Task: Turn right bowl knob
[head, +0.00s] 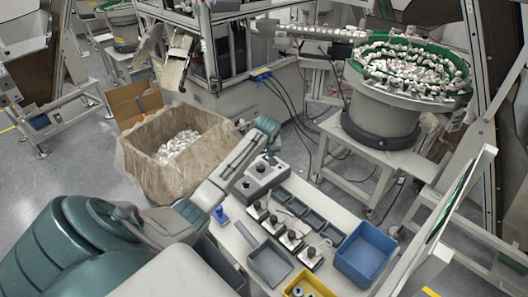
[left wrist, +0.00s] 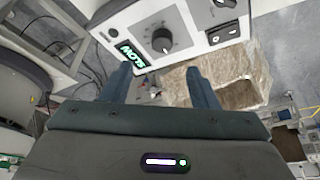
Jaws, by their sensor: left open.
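A grey-white control box (head: 266,178) with dark knobs stands at the far end of the white bench in the head view. In the left wrist view, the box's panel (left wrist: 190,14) fills the top, with a round black knob (left wrist: 162,40) beside a lit green display (left wrist: 133,54) that appears to read SLOW. My left gripper (left wrist: 160,76) is open and empty, its two fingers pointing toward the panel. The knob lies beyond the gap between the fingertips, apart from them. In the head view the gripper (head: 268,148) is just above the box. My right gripper is not in view.
A lined carton (head: 128,158) of white parts stands left of the bench. A bowl feeder (head: 385,118) stands at the back right. The bench holds several small fixtures (head: 290,238), a grey bin (head: 270,264), a blue bin (head: 367,254) and a yellow bin (head: 309,284).

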